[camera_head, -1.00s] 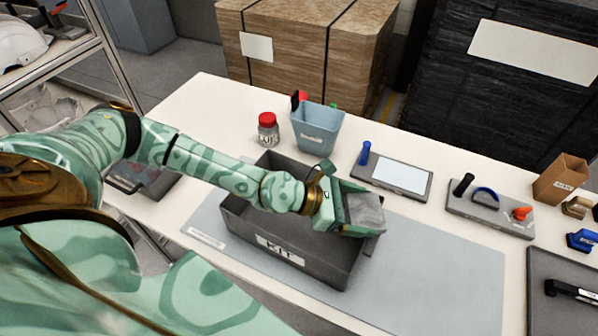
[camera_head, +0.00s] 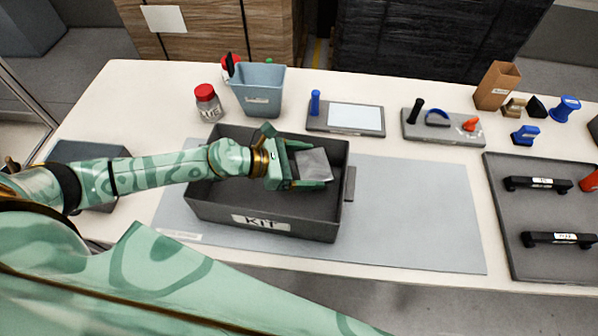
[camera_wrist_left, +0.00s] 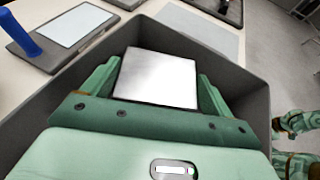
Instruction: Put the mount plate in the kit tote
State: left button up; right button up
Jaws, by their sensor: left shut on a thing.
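The kit tote (camera_head: 285,226) is a dark grey open bin with a KIT label, standing on the grey mat. My left gripper (camera_head: 312,168) is over the right part of its opening, within the rim as seen from the head. It is shut on the mount plate (camera_head: 313,163), a flat grey metal square. In the left wrist view the plate (camera_wrist_left: 158,78) sits between the two green fingers, with the tote walls (camera_wrist_left: 243,70) around it. How far the plate is above the tote floor is hard to tell. My right gripper is not in view.
Behind the tote stand a red-lidded jar (camera_head: 207,103), a blue-grey bin (camera_head: 259,92) and a board with a blue handle (camera_head: 346,118). A tool tray (camera_head: 442,131) is at the back right. A dark tray with black handles (camera_head: 540,205) is at right. The mat (camera_head: 420,215) is clear right of the tote.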

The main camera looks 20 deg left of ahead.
aim_at(305, 176)
pick_arm(q)
notch_tip(305, 176, down, 4)
jog(key=shift+a+f+b, duration=0.1)
jog(key=shift+f+b, duration=0.1)
jog(key=shift+b, duration=0.95)
jog(key=shift+f, duration=0.35)
jog(key=shift+w, duration=0.1)
jog(key=shift+f+b, duration=0.65)
jog(key=shift+b, duration=0.1)
jog(key=o, duration=1.2)
jog(key=shift+r, duration=0.15)
jog(key=shift+s+a+r+p, duration=0.35)
jog(key=shift+s+r+p, duration=0.05)
jog(key=shift+r+p, duration=0.3)
jog(key=b+v, duration=0.1)
jog(key=v, duration=1)
